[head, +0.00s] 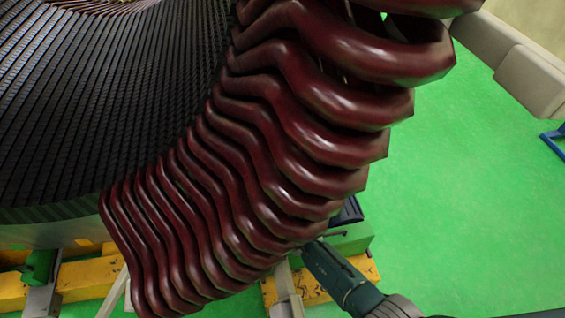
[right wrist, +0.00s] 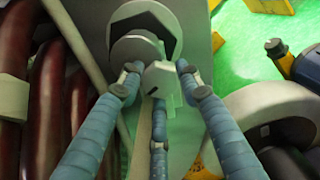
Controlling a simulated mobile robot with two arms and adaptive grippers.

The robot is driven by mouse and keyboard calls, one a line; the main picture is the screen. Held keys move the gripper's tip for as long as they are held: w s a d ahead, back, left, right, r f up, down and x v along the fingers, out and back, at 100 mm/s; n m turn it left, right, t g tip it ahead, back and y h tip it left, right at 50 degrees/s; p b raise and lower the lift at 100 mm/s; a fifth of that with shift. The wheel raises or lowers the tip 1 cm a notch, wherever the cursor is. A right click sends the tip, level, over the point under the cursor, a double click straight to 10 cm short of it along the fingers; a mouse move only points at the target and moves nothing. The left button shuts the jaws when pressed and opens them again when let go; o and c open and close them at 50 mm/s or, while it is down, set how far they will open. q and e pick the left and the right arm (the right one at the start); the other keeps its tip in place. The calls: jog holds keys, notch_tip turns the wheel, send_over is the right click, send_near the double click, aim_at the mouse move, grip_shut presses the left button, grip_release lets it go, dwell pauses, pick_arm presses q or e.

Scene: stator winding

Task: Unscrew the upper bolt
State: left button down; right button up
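In the right wrist view a grey bolt (right wrist: 160,79) sticks out from a pale bracket, with a round washer-like part and a dark hexagonal shape behind it. I cannot tell from this view whether it is the upper one. My right gripper (right wrist: 157,76) has several blue fingers with grey tips, spaced around the bolt's near end. The tips are close to it; whether they press on it I cannot tell. In the head view my right arm comes in from the lower right, and its gripper (head: 316,246) is partly hidden behind the coils. My left gripper is not in view.
Dark red stator coils (head: 290,130) fill the middle of the head view and stand close beside my right gripper. Yellow and green supports (head: 350,240) are below them. A blue frame (head: 552,145) is at the right edge.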

jog(key=shift+w+r+n+b, duration=0.15)
jog(key=shift+n+b, duration=0.6)
jog(key=shift+n, duration=0.95)
jog(key=shift+s+r+n+b, duration=0.1)
jog(key=shift+n+b, duration=0.65)
jog(key=shift+n, duration=0.95)
jog(key=o, duration=0.9)
jog(key=shift+a, duration=0.1)
jog(key=shift+f, duration=0.1)
